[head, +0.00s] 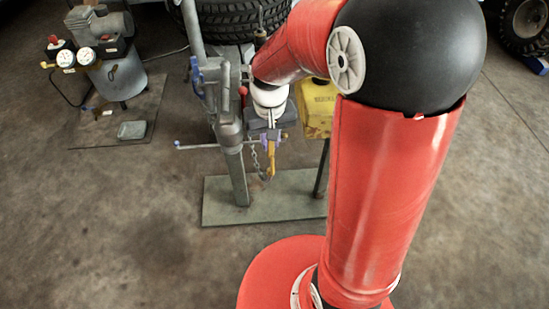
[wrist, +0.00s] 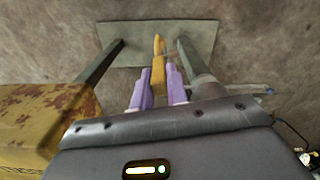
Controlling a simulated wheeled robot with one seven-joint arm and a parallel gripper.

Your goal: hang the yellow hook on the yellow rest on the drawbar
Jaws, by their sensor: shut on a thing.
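The yellow hook (head: 271,159) hangs point-down from my gripper (head: 270,137), whose purple fingers are shut on its upper part. In the wrist view the hook (wrist: 158,62) sticks out between the two purple fingers of the gripper (wrist: 158,76), over the floor plate. A grey chain (head: 255,158) hangs just left of the hook in the head view. The grey drawbar assembly (head: 229,130) stands beside my gripper on the left. I cannot make out the yellow rest in either view; my arm and wrist hide part of that area.
A yellow, rust-worn box (head: 315,108) stands close to the right of my gripper; it fills the left of the wrist view (wrist: 40,118). A grey base plate (head: 290,207) with posts lies below. A compressor (head: 118,70) stands back left. The front-left floor is clear.

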